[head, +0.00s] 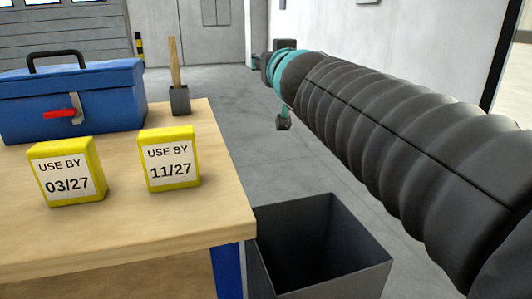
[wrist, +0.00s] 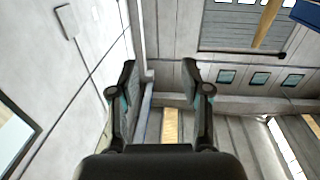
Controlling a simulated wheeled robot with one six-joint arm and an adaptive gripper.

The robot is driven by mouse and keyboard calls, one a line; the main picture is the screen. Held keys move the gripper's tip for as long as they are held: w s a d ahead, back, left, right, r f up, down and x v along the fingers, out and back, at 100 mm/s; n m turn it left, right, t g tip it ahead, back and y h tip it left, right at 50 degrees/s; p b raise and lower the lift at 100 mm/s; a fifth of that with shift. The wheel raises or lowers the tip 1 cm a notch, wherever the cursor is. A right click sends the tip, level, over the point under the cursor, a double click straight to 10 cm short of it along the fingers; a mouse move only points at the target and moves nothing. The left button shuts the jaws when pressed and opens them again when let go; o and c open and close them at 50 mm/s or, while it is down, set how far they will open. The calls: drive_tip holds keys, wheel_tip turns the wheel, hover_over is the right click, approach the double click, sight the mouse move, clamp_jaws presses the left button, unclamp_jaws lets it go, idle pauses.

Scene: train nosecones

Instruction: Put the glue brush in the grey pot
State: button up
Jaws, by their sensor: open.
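The glue brush (head: 174,62) has a light wooden handle and stands nearly upright in the small dark grey pot (head: 179,102). The pot sits near the far right corner of the wooden bench. The brush's lower end is hidden inside the pot. A wooden handle (wrist: 267,24), which looks like the brush, shows at the upper right of the wrist view. My gripper (wrist: 159,68) is open, with nothing between its fingers. In the head view my arm reaches in from the right and ends right of the pot, apart from it, its fingers mostly hidden.
A blue toolbox (head: 95,98) stands left of the pot on the bench (head: 130,222). Two yellow boxes, marked 03/27 (head: 68,172) and 11/27 (head: 168,160), stand nearer the front. An open dark bin (head: 350,278) stands on the floor right of the bench.

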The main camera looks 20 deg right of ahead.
drive_tip(key=s+a+f+g, duration=0.1)
drive_tip(key=s+f+g, duration=0.3)
drive_tip(key=s+f, duration=0.4)
drive_tip(key=s+a+f+g+y, duration=0.1)
drive_tip(key=s+f+g, duration=0.3)
drive_tip(key=s+f, duration=0.4)
drive_tip(key=s+a+f+g, duration=0.1)
drive_tip(key=s+f+g, duration=0.3)
drive_tip(key=f, duration=1.4)
drive_tip(key=s, duration=0.4)
drive_tip(key=shift+s+a+f+n+g+y, duration=0.25)
drive_tip(key=shift+a+f+n+g+y, duration=0.05)
drive_tip(key=shift+n, duration=0.1)
